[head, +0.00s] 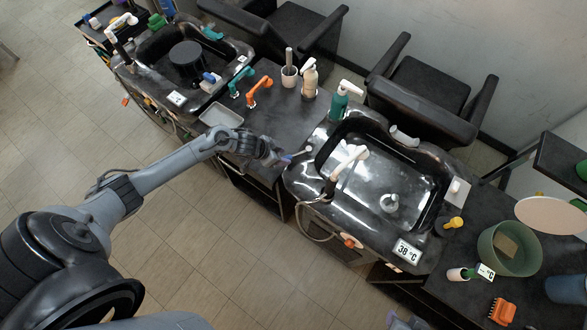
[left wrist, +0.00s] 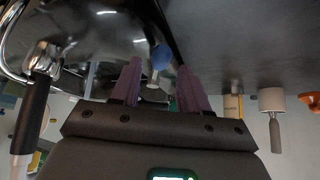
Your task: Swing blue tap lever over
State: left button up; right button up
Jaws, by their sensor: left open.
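The blue tap lever (head: 288,157) shows as a small blue tip at the left rim of the right-hand black basin (head: 300,178). In the left wrist view its round blue end (left wrist: 161,57) sits on a pale stem. My left gripper (head: 277,158) is at the lever, with its arm reaching in from the left. In the left wrist view its two purple fingers (left wrist: 160,85) are apart, with the lever showing in the gap between them. I cannot tell whether a finger touches it.
A teal pump bottle (head: 340,103) stands behind.

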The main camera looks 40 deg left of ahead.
aim_at(297, 155)
pick_arm(q)
jog(key=shift+b+x, duration=0.95)
jog(key=shift+x, duration=0.2)
jog(key=shift+s+r+p, duration=0.15)
jog(key=shift+r+p, duration=0.1)
jog(key=shift+p, duration=0.15)
pick_arm(e)
jog(key=shift+f, duration=0.95)
pick_arm(q)
jog(key=shift+f, duration=0.3)
jog(key=c, duration=0.8)
pick_arm(e)
jog(key=shift+f, duration=0.1)
